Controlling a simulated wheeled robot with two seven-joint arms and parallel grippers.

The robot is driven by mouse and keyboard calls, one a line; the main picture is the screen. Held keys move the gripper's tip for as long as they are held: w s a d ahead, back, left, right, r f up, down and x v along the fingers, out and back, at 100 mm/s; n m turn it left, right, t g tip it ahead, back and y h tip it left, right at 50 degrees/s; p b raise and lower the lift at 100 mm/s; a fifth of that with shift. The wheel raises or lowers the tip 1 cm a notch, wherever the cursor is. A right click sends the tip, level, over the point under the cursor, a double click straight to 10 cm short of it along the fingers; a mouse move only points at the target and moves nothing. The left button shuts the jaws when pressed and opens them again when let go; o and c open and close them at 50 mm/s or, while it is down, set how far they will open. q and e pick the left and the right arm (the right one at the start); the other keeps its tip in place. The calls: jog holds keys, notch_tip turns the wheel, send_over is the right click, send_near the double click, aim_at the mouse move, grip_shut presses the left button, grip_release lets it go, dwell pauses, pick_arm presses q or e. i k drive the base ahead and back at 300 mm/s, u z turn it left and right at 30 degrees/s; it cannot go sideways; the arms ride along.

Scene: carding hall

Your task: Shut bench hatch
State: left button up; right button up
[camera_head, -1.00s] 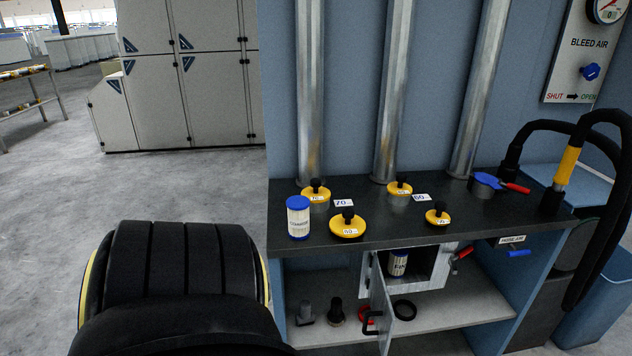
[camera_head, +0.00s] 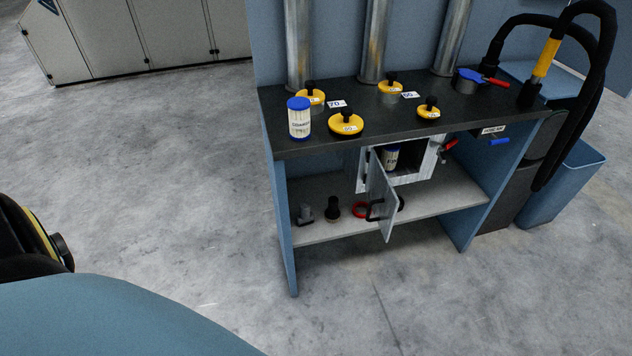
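The bench hatch (camera_head: 381,198) is a light grey door with a black handle, hinged at the left side of a white box (camera_head: 437,157) under the bench top. It stands open, swung out toward me. Inside the box is a canister (camera_head: 391,158) with a dark label. A red-handled lever (camera_head: 449,150) sits at the box's right side. Neither of my grippers is in view.
Small fittings (camera_head: 333,210) stand on the lower shelf (camera_head: 430,211). A blue bin (camera_head: 562,190) and black hose (camera_head: 580,115) are at right. The floor in front is clear.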

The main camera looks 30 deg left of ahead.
aim_at(382, 198)
jog(key=u, duration=0.65)
jog(key=i, duration=1)
jog(key=k, duration=0.5)
jog(key=z, duration=0.55)
jog(key=i, duration=0.4)
jog(key=u, duration=0.4)
